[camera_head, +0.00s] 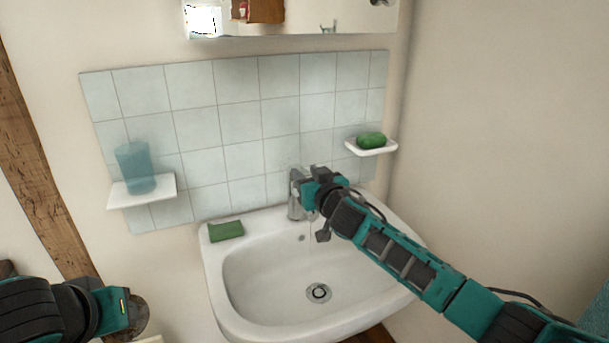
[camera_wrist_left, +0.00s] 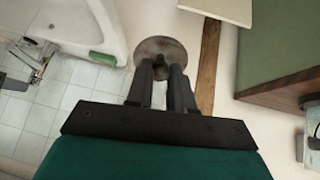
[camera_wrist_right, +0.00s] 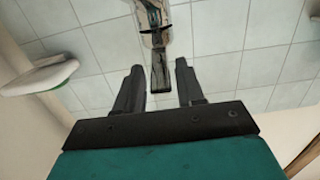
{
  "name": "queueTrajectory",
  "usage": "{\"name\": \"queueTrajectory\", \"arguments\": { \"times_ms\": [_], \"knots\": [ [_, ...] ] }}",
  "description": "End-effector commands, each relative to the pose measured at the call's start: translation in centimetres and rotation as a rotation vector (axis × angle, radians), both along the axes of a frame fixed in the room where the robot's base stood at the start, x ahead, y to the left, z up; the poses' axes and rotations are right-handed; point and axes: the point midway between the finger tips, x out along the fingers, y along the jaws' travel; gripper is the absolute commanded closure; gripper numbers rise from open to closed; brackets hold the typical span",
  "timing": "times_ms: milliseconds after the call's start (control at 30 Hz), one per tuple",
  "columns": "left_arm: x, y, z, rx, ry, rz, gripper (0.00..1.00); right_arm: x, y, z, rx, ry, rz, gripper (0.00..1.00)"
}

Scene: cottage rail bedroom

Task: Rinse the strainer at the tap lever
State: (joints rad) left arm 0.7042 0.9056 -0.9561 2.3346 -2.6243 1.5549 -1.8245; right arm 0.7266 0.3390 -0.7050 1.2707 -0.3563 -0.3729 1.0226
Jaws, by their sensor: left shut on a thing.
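The strainer (camera_wrist_left: 150,48) is a round grey disc, seen at the tips of my left gripper (camera_wrist_left: 160,72), which is shut on it. In the head view the strainer (camera_head: 136,314) shows partly at the lower left, beside the basin and apart from it. The chrome tap (camera_head: 295,198) stands at the basin's back. My right gripper (camera_head: 310,186) is at the tap, hiding part of it. In the right wrist view its fingers are open, with the dark tap lever (camera_wrist_right: 161,76) between them. A faint thin line below the spout looks like water.
The white basin (camera_head: 235,300) has a drain (camera_head: 318,293) and looks empty.

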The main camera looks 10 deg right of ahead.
Motion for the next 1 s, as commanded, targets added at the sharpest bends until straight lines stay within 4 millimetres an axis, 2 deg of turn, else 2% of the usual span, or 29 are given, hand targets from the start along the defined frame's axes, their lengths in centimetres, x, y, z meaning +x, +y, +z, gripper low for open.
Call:
{"name": "queueTrajectory", "arguments": {
  "times_ms": [100,467,667,1000],
  "knots": [
    [0.0,0.0,0.0,0.000,0.000,0.000,1.00,0.0,0.0,0.0,0.000,0.000,0.000,0.51],
    [0.0,0.0,0.1,0.000,0.000,0.000,1.00,-0.5,-0.2,0.0,0.001,0.001,-0.001,0.51],
    [0.0,0.0,0.4,0.000,0.000,0.000,1.00,-2.8,-0.6,0.1,0.002,0.002,0.001,0.51],
    [0.0,0.0,0.6,0.000,0.000,0.000,1.00,-8.2,-1.6,0.5,0.002,0.001,0.001,0.51]
  ]
}}
